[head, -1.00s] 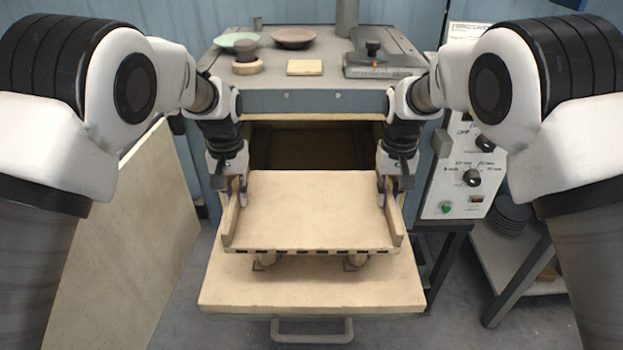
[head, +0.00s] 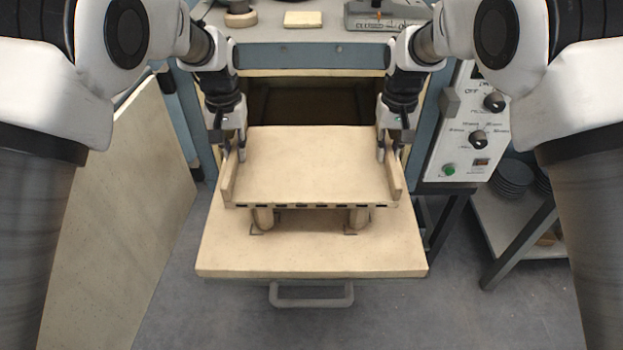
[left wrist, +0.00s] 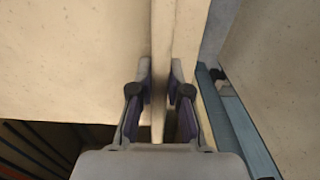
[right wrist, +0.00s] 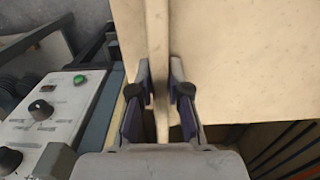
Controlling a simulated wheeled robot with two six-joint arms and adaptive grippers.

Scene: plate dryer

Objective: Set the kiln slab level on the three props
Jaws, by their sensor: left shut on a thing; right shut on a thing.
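The kiln slab (head: 315,165) is a flat cream board with a raised strip along each side and dark slots along its front edge. It looks about level above the pulled-out kiln floor. Two props, the left (head: 263,219) and the right (head: 358,218), stand under its front part; a third is hidden. I cannot tell whether the slab touches them. My left gripper (head: 233,152) is shut on the slab's left strip, which also shows in the left wrist view (left wrist: 160,60). My right gripper (head: 390,150) is shut on the right strip, also in the right wrist view (right wrist: 157,50).
The kiln floor (head: 312,255) juts out with a handle (head: 311,297) in front. The dark kiln opening (head: 304,103) is behind the slab. A control box (head: 470,135) stands at right, and a large pale panel (head: 125,215) leans at left.

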